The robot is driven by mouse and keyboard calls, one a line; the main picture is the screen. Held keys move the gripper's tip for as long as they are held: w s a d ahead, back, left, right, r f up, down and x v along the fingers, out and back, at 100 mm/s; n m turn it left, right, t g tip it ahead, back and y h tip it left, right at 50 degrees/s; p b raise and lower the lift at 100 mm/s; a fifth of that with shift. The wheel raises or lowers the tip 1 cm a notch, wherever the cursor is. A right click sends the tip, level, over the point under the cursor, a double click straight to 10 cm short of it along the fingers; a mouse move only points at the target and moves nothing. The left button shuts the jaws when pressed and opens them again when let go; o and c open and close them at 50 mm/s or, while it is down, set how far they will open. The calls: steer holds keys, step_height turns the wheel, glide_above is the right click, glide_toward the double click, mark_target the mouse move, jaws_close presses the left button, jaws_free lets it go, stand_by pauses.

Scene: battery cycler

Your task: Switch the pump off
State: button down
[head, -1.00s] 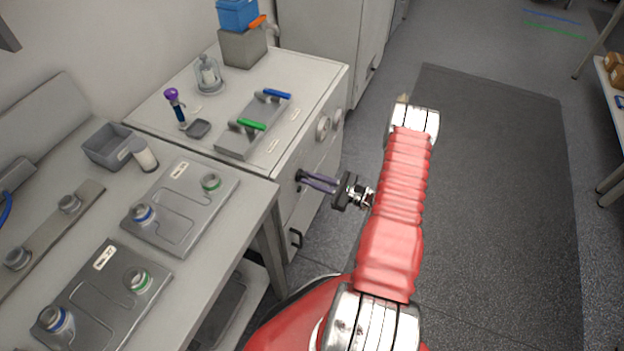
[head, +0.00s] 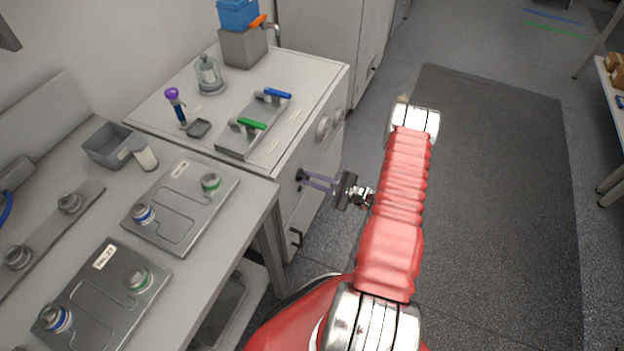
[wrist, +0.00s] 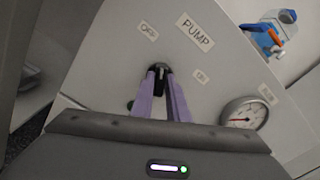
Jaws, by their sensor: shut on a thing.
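The pump knob (wrist: 160,74) is small and dark, on the light cabinet front below a PUMP label (wrist: 195,32). In the wrist view an OFF label (wrist: 148,30) is to its upper left and an ON label (wrist: 200,76) to its right. A pale mark shows on the knob, but I cannot tell exactly where it points. My gripper (head: 303,177) has its two purple fingers shut on the knob, one on each side; the fingers also show in the wrist view (wrist: 162,80). The fingers hide part of the knob.
A round gauge (wrist: 245,113) is to the right of the knob in the wrist view. Above, the cabinet top (head: 310,64) carries a plate with blue and green levers (head: 235,140). A workbench (head: 215,235) stands at the left. The floor mat (head: 500,200) is clear.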

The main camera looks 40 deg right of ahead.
steer(key=c, duration=1.7)
jaws_free()
steer(key=shift+s, duration=0.1)
steer(key=v, duration=1.3)
steer(key=shift+s+d+f, duration=0.1)
steer(key=shift+s+d, duration=0.1)
steer(key=shift+d, duration=0.05)
